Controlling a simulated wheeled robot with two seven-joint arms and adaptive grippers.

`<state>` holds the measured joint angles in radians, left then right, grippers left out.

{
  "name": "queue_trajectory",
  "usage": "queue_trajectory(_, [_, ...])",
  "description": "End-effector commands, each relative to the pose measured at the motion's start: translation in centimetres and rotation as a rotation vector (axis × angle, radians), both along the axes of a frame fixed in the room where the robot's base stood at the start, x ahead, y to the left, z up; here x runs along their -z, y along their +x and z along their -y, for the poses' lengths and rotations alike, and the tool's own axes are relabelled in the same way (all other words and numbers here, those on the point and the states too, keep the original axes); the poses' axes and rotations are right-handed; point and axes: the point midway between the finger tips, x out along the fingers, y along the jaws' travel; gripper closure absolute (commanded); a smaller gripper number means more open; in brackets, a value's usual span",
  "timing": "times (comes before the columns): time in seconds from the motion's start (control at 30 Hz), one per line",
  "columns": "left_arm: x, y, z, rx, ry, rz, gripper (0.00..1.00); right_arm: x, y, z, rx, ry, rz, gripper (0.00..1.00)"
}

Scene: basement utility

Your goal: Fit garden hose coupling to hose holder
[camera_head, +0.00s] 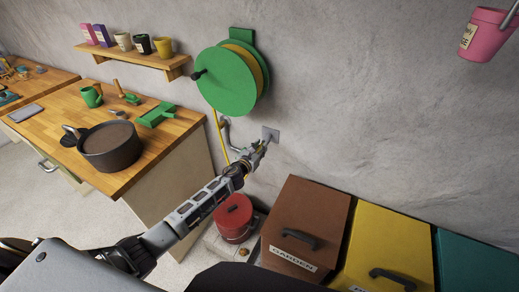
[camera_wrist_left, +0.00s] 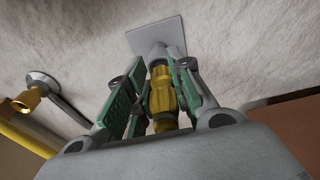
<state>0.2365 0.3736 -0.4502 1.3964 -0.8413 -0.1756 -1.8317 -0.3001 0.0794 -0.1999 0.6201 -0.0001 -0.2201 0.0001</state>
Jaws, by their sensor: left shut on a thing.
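My left gripper (camera_head: 258,152) is shut on the yellow hose coupling (camera_wrist_left: 163,98), whose ribbed body sits between the green finger pads in the left wrist view. The hose holder (camera_head: 271,134) is a grey square plate on the wall; it also shows in the left wrist view (camera_wrist_left: 172,33), with a grey stub pointing toward the coupling. The coupling's far end is lined up with the stub and very close to it. I cannot tell whether they touch or overlap. My right gripper is not in view.
A green hose reel (camera_head: 226,80) with yellow hose hangs on the wall above. A grey wall pipe with a brass tap end (camera_wrist_left: 30,99) is left of the gripper. Below are a red pot (camera_head: 235,222) and a brown bin (camera_head: 312,220). A wooden workbench (camera_head: 165,150) stands left.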

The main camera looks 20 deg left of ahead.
Motion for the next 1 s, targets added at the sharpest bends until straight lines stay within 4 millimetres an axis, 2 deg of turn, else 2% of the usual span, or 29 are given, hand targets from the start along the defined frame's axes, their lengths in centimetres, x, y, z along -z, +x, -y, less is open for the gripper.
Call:
queue_trajectory(0.47, [-0.06, 0.89, 0.18, 0.000, -0.001, 0.001, 1.00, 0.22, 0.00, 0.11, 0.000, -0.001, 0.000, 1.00])
queue_trajectory(0.5, [-0.04, 0.85, 0.16, 0.000, -0.001, 0.001, 0.72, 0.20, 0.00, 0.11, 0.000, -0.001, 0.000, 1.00])
queue_trajectory(0.67, [-0.04, 0.83, 0.15, 0.000, -0.001, 0.001, 0.52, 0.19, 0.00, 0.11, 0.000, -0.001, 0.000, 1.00])
queue_trajectory(1.0, [0.00, 0.79, 0.13, 0.000, 0.000, 0.000, 0.52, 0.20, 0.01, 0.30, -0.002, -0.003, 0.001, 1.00])
